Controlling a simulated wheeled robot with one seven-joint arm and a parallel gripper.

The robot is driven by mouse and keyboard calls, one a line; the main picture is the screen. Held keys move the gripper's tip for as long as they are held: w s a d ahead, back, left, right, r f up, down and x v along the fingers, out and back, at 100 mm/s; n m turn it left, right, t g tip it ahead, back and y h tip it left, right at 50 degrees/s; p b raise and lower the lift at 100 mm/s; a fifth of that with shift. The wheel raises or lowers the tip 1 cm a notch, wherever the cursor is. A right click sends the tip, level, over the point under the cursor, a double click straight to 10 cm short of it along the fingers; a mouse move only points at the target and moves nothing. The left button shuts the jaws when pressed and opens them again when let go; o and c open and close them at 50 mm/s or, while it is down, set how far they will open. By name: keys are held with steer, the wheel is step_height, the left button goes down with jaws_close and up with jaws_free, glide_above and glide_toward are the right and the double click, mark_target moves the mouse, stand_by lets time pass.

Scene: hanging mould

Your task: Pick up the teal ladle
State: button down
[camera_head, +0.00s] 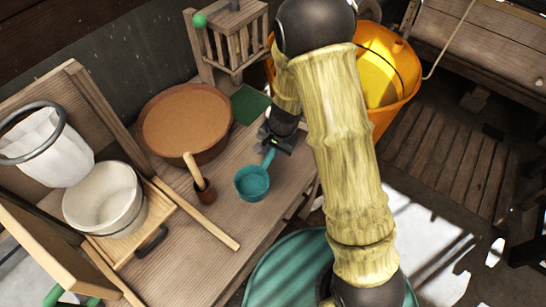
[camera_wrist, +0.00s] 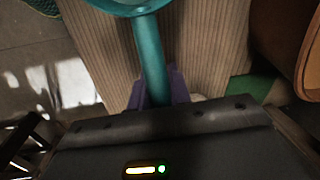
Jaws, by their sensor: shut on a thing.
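The teal ladle (camera_head: 252,182) is over the wooden table, with its round bowl toward the viewer and its handle running up and right to my gripper (camera_head: 279,143). In the wrist view the ladle's handle (camera_wrist: 150,60) runs down between the purple fingers of my gripper (camera_wrist: 158,88), which is shut on it. The ladle's bowl is cut off at the top of the wrist view. I cannot tell whether the ladle touches the table or is just above it.
A brown round tub (camera_head: 186,125) and a green mat (camera_head: 249,105) lie left of and behind my gripper. A small brown cup (camera_head: 205,191) with a wooden handle stands left of the ladle. A white bucket (camera_head: 104,200) is further left. An orange bucket (camera_head: 385,75) stands beyond my arm.

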step_height(320, 180, up, 5)
steer(key=shift+f, duration=0.2)
stand_by(0.5)
steer(key=shift+w+d+r+p, duration=0.25)
steer(key=shift+d+p, duration=0.3)
steer(key=shift+p, duration=0.4)
steer(key=w+d+r+n+g+p, duration=0.1)
steer(key=d+n+p, duration=0.5)
steer(key=d+p, duration=0.7)
steer(key=shift+w+p, duration=0.3)
steer(key=shift+w, duration=0.1)
